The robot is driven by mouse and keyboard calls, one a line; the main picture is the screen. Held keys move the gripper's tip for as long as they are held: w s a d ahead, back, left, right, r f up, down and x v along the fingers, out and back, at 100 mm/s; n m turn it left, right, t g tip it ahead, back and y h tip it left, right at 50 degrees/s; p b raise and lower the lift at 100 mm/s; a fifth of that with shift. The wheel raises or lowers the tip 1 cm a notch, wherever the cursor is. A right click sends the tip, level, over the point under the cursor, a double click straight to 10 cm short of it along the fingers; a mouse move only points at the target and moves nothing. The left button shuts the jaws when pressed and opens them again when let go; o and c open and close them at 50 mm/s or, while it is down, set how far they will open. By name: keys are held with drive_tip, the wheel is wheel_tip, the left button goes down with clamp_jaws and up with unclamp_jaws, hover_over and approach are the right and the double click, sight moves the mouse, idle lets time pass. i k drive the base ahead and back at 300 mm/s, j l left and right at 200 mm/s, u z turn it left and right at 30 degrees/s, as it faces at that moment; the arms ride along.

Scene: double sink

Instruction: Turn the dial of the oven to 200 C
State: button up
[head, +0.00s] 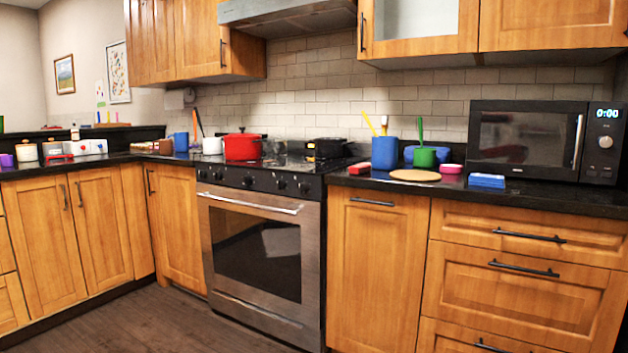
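The oven (251,311) stands left of the middle in the head view, set between wooden cabinets. Its steel door is shut, with a dark window (257,254) and a horizontal handle (250,203). A black control panel (262,181) runs above the door and carries a row of several dark round dials. One dial (281,184) sits right of the panel's middle. The dials' markings and settings are too small to read, and I cannot tell which one sets the temperature. My gripper is not in view.
A red pot (242,147) and a dark pan (326,148) stand on the cooktop. A microwave (529,142), a blue container (384,153) and a round board (415,176) are on the right counter. The wooden floor (150,325) at lower left is clear.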

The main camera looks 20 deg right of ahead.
sight(246, 179)
drive_tip(key=z, duration=0.2)
drive_tip(key=i+j+z, duration=0.1)
drive_tip(key=i+j, duration=0.15)
drive_tip(key=i, duration=0.25)
drive_tip(key=i+j+z, duration=0.1)
drive_tip(key=i+j, duration=0.15)
drive_tip(key=i, duration=0.25)
